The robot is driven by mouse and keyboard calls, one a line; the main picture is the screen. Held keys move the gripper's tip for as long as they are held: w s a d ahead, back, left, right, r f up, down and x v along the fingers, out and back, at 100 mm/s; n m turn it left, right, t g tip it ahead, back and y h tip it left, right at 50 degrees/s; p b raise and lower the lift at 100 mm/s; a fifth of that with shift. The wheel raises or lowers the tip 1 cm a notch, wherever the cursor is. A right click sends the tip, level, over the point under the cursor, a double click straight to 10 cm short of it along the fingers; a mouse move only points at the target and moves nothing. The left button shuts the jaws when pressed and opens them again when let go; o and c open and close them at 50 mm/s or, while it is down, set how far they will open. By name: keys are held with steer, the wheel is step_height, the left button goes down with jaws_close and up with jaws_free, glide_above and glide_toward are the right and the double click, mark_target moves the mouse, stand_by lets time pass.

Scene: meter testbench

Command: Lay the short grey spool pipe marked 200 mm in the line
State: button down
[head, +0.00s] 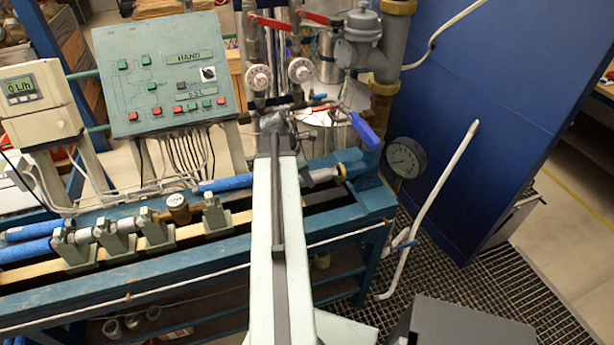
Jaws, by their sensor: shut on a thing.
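My arm reaches from the bottom middle up over the blue bench, and my gripper (277,126) is at its far end by the upright pipes. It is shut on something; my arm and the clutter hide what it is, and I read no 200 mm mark. On the bench, the line (100,231) has blue pipe (27,250) at the left, grey pipe pieces in green-grey support blocks (117,246), and a brass meter (178,208). Another support block (215,218) stands right of the meter. A grey fitting (320,176) shows just right of my arm.
A green control panel (166,76) and a cream flow display unit (38,104) stand behind the bench. Valves with red handles (268,23), a blue-handled valve (364,131) and a round gauge (405,158) crowd the far right. A blue wall panel (500,110) stands beyond grating (465,290).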

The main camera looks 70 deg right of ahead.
steer(key=shift+f+b, duration=0.35)
stand_by(0.4)
steer(key=c, duration=0.7)
jaws_free()
step_height(320, 180, up, 9)
steer(key=p, duration=0.9)
steer(key=shift+r, duration=0.1)
